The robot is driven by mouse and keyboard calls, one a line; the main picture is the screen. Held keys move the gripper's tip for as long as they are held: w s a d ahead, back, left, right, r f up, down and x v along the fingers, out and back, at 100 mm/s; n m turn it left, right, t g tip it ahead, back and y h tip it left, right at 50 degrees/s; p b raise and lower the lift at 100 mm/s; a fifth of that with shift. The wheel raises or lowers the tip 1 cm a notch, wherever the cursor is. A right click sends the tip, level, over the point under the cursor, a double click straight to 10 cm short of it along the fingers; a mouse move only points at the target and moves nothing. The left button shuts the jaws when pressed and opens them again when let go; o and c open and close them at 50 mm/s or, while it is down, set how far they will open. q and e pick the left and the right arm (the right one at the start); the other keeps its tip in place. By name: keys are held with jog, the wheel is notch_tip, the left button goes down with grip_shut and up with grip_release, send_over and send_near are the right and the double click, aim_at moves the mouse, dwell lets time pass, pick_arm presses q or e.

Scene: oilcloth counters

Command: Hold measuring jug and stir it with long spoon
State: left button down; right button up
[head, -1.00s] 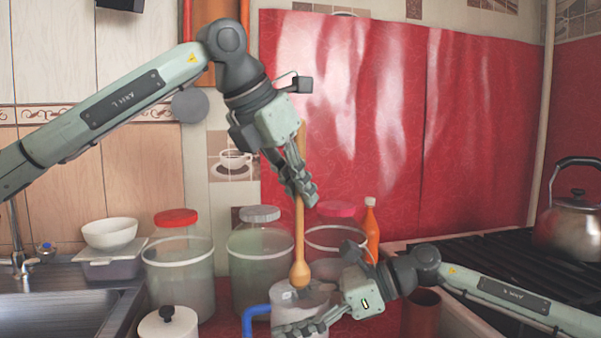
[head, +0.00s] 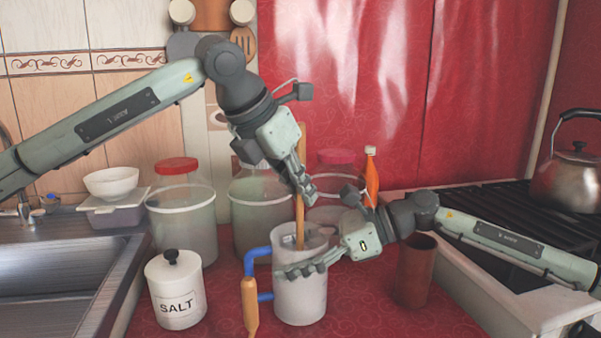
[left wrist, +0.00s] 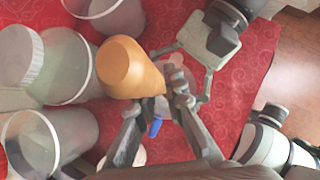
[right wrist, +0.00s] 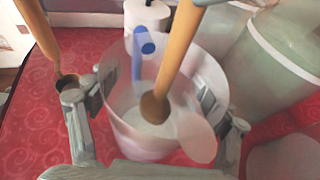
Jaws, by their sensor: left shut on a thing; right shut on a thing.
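The pale, see-through measuring jug (head: 300,300) with a blue handle stands upright on the red counter. My right gripper (head: 318,262) is shut on its right side; in the right wrist view its fingers sit either side of the jug (right wrist: 150,143). The long wooden spoon (head: 300,215) is upright in my left gripper (head: 304,190), shut on its shaft above the jug. The spoon's lower end is inside the jug, and its round tip (right wrist: 154,108) shows there in the right wrist view. In the left wrist view, a thick wooden end (left wrist: 125,68) is close to the camera.
Large jars (head: 182,230) and an orange bottle (head: 371,180) stand behind. A brown cup (head: 414,275) and the stove (head: 500,215) are right; the sink (head: 55,275) is left.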

aim_at(301, 220)
pick_arm(q)
jog(key=shift+f, duration=2.75)
